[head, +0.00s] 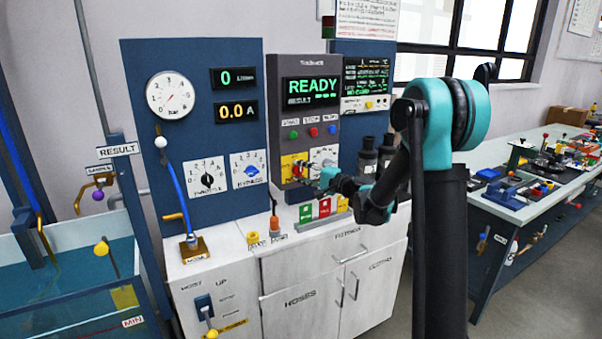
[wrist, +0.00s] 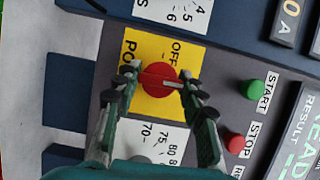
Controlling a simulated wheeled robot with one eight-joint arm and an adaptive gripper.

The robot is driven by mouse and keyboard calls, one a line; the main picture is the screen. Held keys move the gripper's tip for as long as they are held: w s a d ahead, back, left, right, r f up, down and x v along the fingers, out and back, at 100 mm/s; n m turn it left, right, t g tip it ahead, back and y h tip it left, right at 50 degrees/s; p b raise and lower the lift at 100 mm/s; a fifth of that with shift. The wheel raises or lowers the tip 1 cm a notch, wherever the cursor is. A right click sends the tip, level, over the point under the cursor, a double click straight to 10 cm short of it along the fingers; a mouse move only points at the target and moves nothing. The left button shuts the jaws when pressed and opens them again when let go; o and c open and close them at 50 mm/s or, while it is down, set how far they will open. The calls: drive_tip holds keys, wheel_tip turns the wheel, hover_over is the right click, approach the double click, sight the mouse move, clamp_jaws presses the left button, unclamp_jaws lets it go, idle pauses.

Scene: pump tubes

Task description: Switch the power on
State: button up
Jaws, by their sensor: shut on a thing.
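The power switch is a round red knob (wrist: 157,80) on a yellow plate (wrist: 142,103) on the grey panel. The plate carries the word OFF and part of another word starting PO. My gripper (wrist: 158,76) is shut on the knob, one finger on each side. A pale line shows on the knob's right side in the wrist view; the fingers make its exact angle hard to read. In the head view the yellow plate (head: 288,164) shows at the panel's lower left, and my gripper (head: 303,170) reaches it from the right, hiding most of the knob.
A green START button (wrist: 250,89) and a red STOP button (wrist: 234,139) are close by. A white dial plate (wrist: 150,136) adjoins the yellow plate. The display (head: 312,90) reads READY. Dark cylinders (head: 368,156) stand right of the panel.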

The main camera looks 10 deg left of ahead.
idle(0.4)
drive_tip(key=o, duration=1.2)
drive_tip(key=v, duration=1.2)
drive_tip(key=shift+s+f, duration=0.1)
drive_tip(key=shift+f, duration=0.05)
